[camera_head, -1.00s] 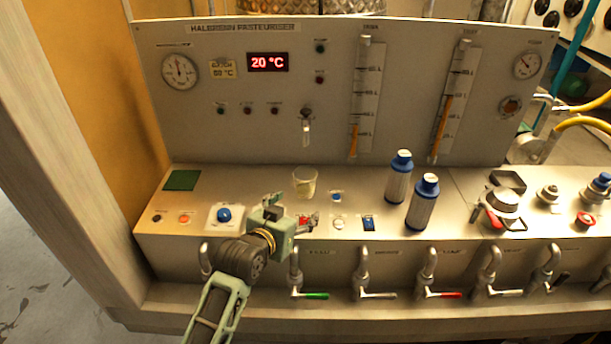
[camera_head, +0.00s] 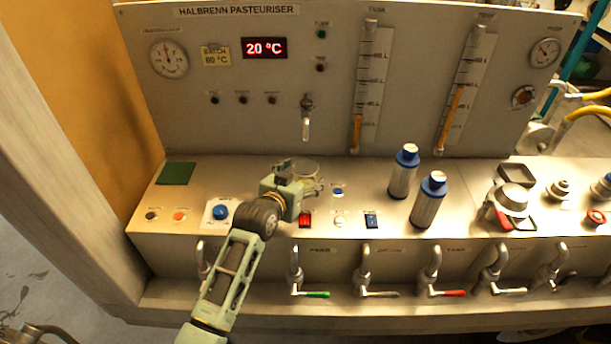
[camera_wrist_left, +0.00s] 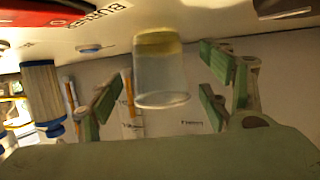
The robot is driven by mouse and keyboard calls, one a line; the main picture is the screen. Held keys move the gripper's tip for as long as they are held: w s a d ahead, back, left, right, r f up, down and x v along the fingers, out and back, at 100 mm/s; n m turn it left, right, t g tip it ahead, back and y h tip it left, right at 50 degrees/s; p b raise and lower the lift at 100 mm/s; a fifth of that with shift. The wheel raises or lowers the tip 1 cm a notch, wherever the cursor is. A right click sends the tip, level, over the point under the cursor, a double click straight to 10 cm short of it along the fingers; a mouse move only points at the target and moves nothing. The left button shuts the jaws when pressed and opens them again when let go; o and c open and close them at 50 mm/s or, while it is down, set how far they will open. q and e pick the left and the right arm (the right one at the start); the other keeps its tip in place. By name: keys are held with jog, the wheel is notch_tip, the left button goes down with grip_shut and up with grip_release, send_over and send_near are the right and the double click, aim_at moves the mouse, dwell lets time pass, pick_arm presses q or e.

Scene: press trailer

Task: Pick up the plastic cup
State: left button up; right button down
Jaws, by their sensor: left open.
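The clear plastic cup (camera_head: 308,169) stands on the steel ledge below the small tap, partly hidden behind my left gripper (camera_head: 300,178) in the head view. In the left wrist view the cup (camera_wrist_left: 162,75) is see-through with a yellowish band at its base. It appears between the spread green fingers of my left gripper (camera_wrist_left: 160,95), with space on both sides. The left gripper is open and holds nothing. My right gripper does not show.
Two blue-capped bottles (camera_head: 403,172) (camera_head: 428,200) stand right of the cup. A red switch (camera_head: 305,220), a blue switch (camera_head: 371,221) and a blue button (camera_head: 220,212) lie along the ledge. Taps with handles (camera_head: 435,272) hang below. The upright panel (camera_head: 240,130) rises behind.

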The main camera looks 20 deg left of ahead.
pick_arm(q)
jog(key=shift+w+f, duration=0.15)
jog(key=shift+w, duration=0.55)
jog(key=shift+w+d+f, duration=0.1)
jog(key=shift+w+f, duration=0.2)
jog(key=shift+w, duration=0.25)
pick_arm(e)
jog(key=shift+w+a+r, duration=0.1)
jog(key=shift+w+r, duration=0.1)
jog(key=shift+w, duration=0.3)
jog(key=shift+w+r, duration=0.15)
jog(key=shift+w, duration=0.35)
pick_arm(q)
jog(key=c, duration=1.4)
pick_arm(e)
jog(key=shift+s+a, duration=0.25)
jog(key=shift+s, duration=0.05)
pick_arm(q)
jog(key=shift+r, duration=0.25)
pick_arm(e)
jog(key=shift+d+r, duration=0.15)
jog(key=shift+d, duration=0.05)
